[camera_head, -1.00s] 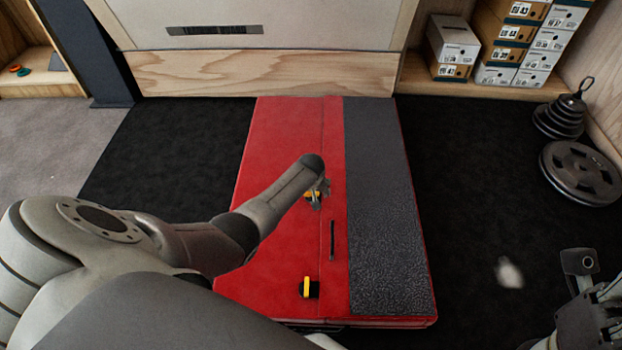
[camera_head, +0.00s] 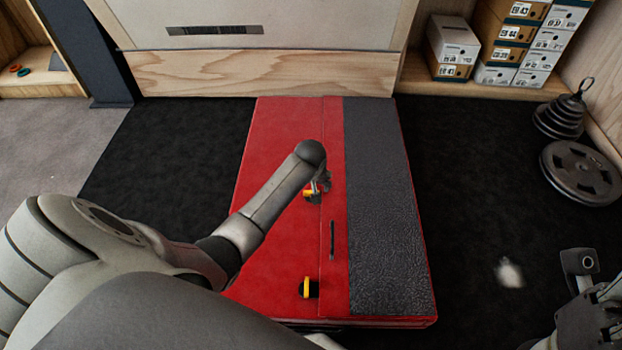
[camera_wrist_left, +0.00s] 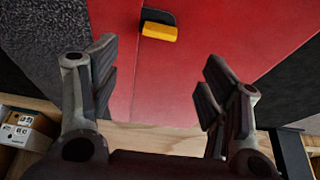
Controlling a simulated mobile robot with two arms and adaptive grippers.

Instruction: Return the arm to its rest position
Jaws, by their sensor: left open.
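My left arm reaches in from the left over the red crash pad (camera_head: 280,130). My left gripper (camera_head: 321,186) hangs above the pad, small and partly hidden below the wrist. In the left wrist view my left gripper (camera_wrist_left: 157,75) has its fingers wide apart with nothing between them. A yellow and black piece (camera_head: 308,194) lies on the pad beside the gripper, partly covered by it; it also shows in the left wrist view (camera_wrist_left: 159,32), beyond the fingertips. Part of my right gripper (camera_head: 590,300) shows at the lower right edge; its fingers cannot be made out clearly.
Another yellow and black piece (camera_head: 306,288) lies near the pad's front. A dark strap (camera_head: 331,240) is on the pad. Weight plates (camera_head: 580,172) and stacked shoe boxes (camera_head: 515,45) stand at the right. A wooden panel (camera_head: 260,73) borders the back. Dark floor beside the pad is mostly clear.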

